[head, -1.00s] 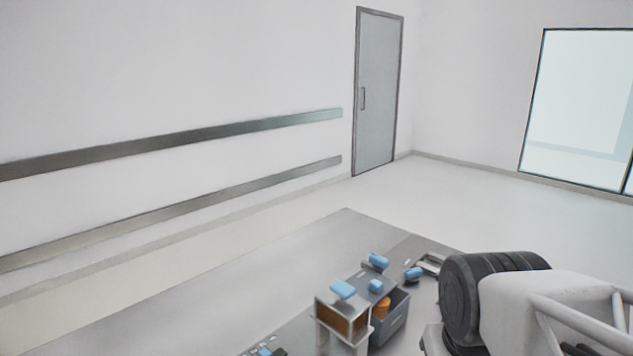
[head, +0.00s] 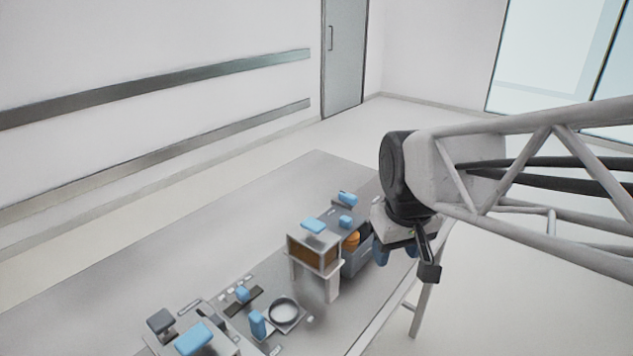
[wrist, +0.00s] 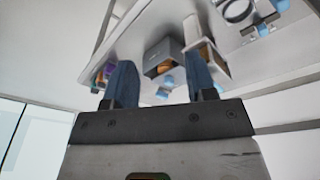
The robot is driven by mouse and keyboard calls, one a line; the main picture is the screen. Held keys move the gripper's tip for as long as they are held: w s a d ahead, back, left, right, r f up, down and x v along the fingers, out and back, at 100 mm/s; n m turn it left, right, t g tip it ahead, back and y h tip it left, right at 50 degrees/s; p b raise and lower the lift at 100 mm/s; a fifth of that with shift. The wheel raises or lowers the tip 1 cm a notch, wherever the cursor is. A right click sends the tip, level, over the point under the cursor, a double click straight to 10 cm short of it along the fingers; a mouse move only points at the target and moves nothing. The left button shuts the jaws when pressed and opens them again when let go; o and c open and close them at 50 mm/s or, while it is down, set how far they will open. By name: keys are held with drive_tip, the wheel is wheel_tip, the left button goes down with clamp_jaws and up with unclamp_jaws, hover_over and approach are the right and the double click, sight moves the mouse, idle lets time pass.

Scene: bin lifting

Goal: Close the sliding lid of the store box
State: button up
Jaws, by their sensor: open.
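The store box appears to be the dark grey box (head: 358,262) near the table's right edge. Its top is partly open and an orange thing (head: 352,240) shows inside. A grey plate with a blue knob (head: 345,221), seemingly the sliding lid, lies at its far side. The box also shows in the wrist view (wrist: 158,50), between and beyond my fingers. My gripper (head: 396,253) is open and empty, with blue fingers, right of the box and apart from the knob in the head view. Both fingers show in the wrist view (wrist: 161,85).
A raised brown-fronted case (head: 314,253) with a blue handle (head: 314,226) stands close left of the box. Another blue handle (head: 347,198) is behind. A round dish (head: 284,310) and several blue-handled fixtures occupy the front. The table's left side (head: 200,265) is bare.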

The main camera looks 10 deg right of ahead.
drive_tip(key=w+a+f+n+g, duration=0.1)
drive_tip(key=w+n, duration=0.2)
drive_tip(key=w, duration=1.2)
drive_tip(key=n+g, duration=0.1)
drive_tip(key=n, duration=0.3)
hover_over(344, 217)
wheel_tip(344, 217, down, 7)
drive_tip(key=shift+r, duration=0.15)
drive_tip(key=shift+f, duration=3.9)
drive_tip(key=shift+c, duration=0.5)
clamp_jaws()
